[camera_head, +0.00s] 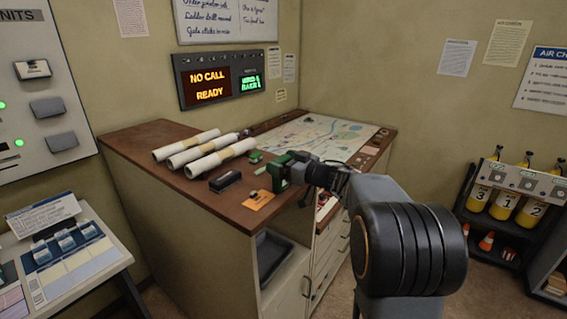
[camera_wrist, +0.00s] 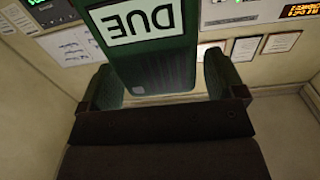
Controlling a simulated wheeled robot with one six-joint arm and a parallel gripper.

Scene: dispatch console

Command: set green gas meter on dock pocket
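The green gas meter (camera_head: 277,179) is at the right part of the brown desk top in the head view. In the wrist view the meter (camera_wrist: 155,65) fills the upper middle, with a white label reading DUE upside down. My gripper (camera_head: 289,168) has its fingers on either side of it; in the wrist view the gripper (camera_wrist: 163,85) looks closed around the meter, though a thin gap seems to show at the right. Whether the meter touches the desk is hard to tell. I cannot identify the dock pocket for certain.
On the desk (camera_head: 135,150) lie paper rolls (camera_head: 205,155), a black object (camera_head: 225,181), an orange pad (camera_head: 258,200) with a small dark item, and a map (camera_head: 320,137). A side table (camera_head: 65,262) with blue-and-white slots stands at left. A cylinder rack (camera_head: 510,205) stands at right.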

